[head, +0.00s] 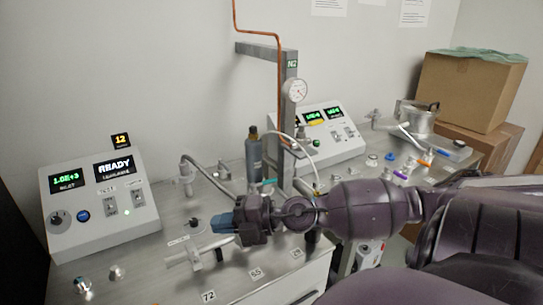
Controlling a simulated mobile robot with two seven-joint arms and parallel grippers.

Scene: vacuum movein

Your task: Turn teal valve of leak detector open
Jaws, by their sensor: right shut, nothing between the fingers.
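The leak detector console (135,222) stands at the left, with green readouts and a READY display. A small teal piece (268,181) shows just above my right gripper, beside the grey post. It looks like a valve handle, but its lower part is hidden and I cannot tell how it is turned. My right gripper (222,222) reaches in from the right, low over the bench, its blue-grey fingers shut and empty. They point left, above a white pipe fitting; I cannot tell whether they touch it. My left gripper is not in view.
The steel bench (150,262) carries metal knobs at its front left and numbered labels along its edge. A grey post (291,110) with a gauge (297,91) rises behind my right arm. A second console (325,133) and a metal pot (418,117) stand farther back.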

